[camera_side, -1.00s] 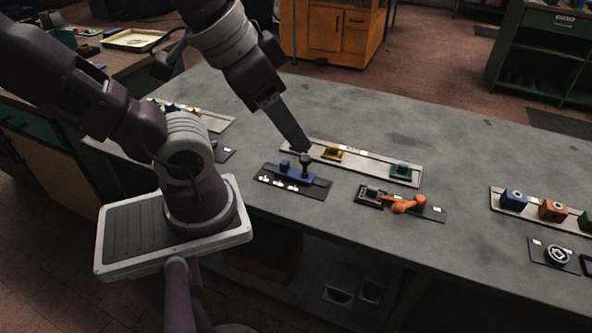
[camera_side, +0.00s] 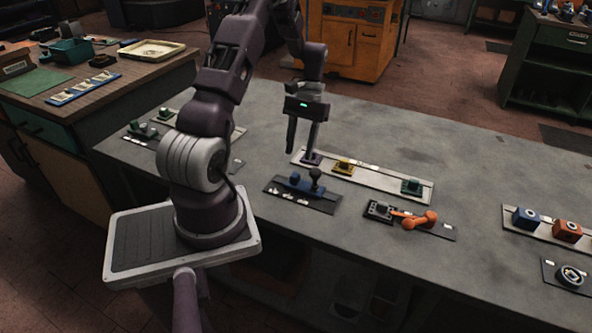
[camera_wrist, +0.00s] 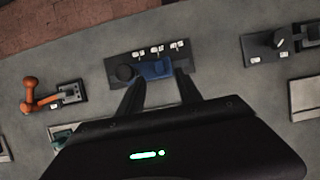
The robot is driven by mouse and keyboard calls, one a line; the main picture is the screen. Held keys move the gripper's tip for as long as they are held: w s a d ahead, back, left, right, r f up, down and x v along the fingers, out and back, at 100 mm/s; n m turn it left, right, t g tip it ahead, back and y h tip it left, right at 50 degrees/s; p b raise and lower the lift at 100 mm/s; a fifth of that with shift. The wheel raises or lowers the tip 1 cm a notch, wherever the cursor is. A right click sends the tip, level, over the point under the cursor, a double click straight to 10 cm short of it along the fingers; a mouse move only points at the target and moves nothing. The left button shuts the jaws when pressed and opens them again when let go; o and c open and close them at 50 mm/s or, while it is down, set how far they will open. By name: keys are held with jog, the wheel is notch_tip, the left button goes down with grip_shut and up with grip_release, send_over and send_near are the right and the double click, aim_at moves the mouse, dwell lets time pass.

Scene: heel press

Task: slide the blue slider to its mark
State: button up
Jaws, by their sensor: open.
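The blue slider (camera_side: 304,186) sits on a dark plate (camera_side: 330,208) with several small white marks along one long edge. My gripper (camera_side: 302,152) is open and empty, fingers pointing down, spread apart beyond the plate in the side view. It also shows in the wrist view (camera_wrist: 158,84). I cannot tell which mark is the slider's own.
An orange-handled lever (camera_side: 418,219) is to the right. Grey tabletop (camera_side: 420,140) behind the rail is clear.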

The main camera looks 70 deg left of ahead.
aim_at(296, 174)
jog(key=x, duration=0.6)
jog(key=shift+s+d+f, duration=0.15)
jog(key=shift+f, duration=0.25)
grip_shut()
jog(key=shift+r, duration=0.1)
dwell(0.8)
